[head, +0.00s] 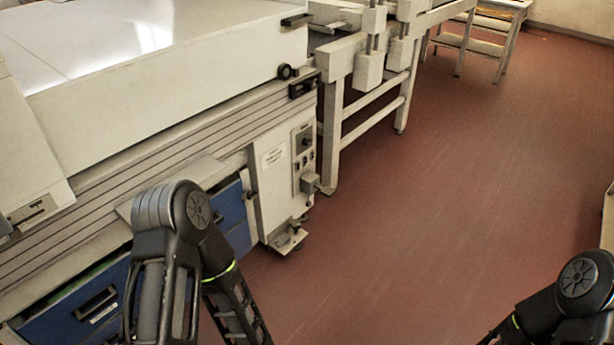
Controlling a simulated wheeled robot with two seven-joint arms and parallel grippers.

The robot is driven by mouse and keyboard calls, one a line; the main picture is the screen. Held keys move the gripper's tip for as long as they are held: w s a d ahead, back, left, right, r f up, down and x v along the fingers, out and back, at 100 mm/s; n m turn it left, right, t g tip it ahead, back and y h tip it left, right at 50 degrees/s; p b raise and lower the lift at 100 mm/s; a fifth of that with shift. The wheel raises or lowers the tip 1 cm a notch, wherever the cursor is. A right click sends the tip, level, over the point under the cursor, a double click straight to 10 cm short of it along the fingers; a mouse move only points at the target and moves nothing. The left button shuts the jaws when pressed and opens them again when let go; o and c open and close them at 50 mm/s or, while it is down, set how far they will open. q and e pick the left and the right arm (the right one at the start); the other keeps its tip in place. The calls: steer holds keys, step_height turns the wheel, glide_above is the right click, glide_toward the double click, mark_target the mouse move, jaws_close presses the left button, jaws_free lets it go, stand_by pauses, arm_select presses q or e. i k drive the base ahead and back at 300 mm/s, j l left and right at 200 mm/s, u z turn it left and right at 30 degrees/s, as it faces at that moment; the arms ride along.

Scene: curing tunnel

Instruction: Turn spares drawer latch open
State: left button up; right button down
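Blue drawer fronts show low on the white machine at the left. One blue drawer (65,318) at the lower left has a dark handle (95,302) and a small white label below it. Another blue front (231,212) shows behind my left arm, partly covered by it. I cannot make out which drawer is the spares drawer, and no latch is clearly visible. My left arm stands in front of the drawers, with its gripper out of the picture below. My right arm enters at the lower right, and its gripper is also out of view.
A white control box (282,185) with a dark knob and a label juts out beside the drawers. A white frame table (372,104) stands beyond the machine, and another table (488,40) is farther back. The red floor (430,200) to the right is clear.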

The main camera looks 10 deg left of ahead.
mark_target(248, 194)
steer(key=i+l+u, duration=0.1)
steer(key=i, duration=0.45)
steer(key=i+l+u, duration=0.1)
steer(key=i, duration=0.5)
steer(key=i+l+u, duration=0.1)
steer(key=i, duration=0.45)
steer(key=l, duration=0.1)
